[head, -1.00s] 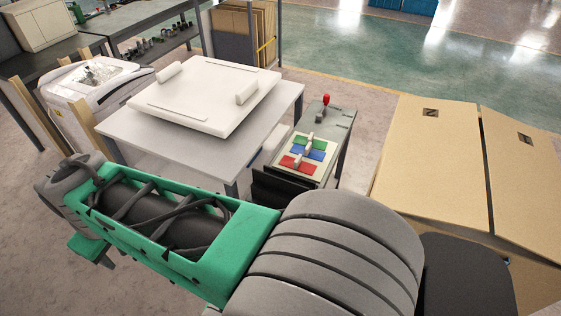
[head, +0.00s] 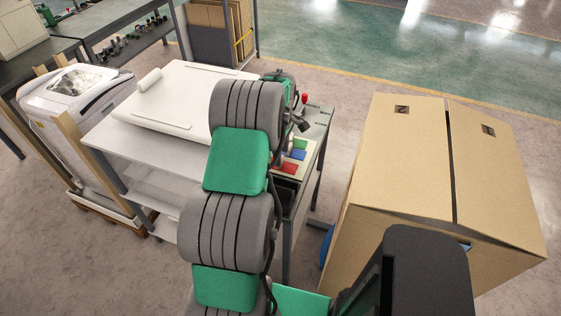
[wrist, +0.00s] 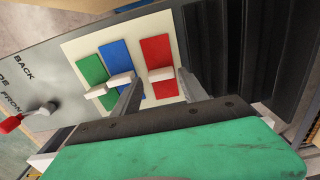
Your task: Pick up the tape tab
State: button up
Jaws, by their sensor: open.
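A pale card (wrist: 75,48) on a grey panel carries green (wrist: 90,69), blue (wrist: 115,55) and red (wrist: 157,52) strips. A small white tab lies across each strip: green's (wrist: 95,91), blue's (wrist: 122,78) and red's (wrist: 161,74). I cannot tell which one is the tape tab. My gripper (wrist: 157,80) is open, its two fingers on either side of the red strip and its tab. Contact cannot be told. In the head view the blue (head: 298,155) and red (head: 289,167) strips show, while my arm hides the gripper.
A red knob on a lever (wrist: 10,124) stands on the panel, near printed words. A white slab (head: 165,95) lies on the grey table (head: 150,150) to the left. A large cardboard box (head: 400,160) stands to the right. Black ribbed parts (wrist: 255,55) border the panel.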

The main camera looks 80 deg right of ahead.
notch_tip(320, 180, down, 4)
jog(key=shift+w+a+r+p, duration=0.1)
jog(key=shift+r+p, duration=0.1)
jog(key=shift+p, duration=0.2)
jog(key=c, duration=1.1)
jog(key=shift+r, duration=0.15)
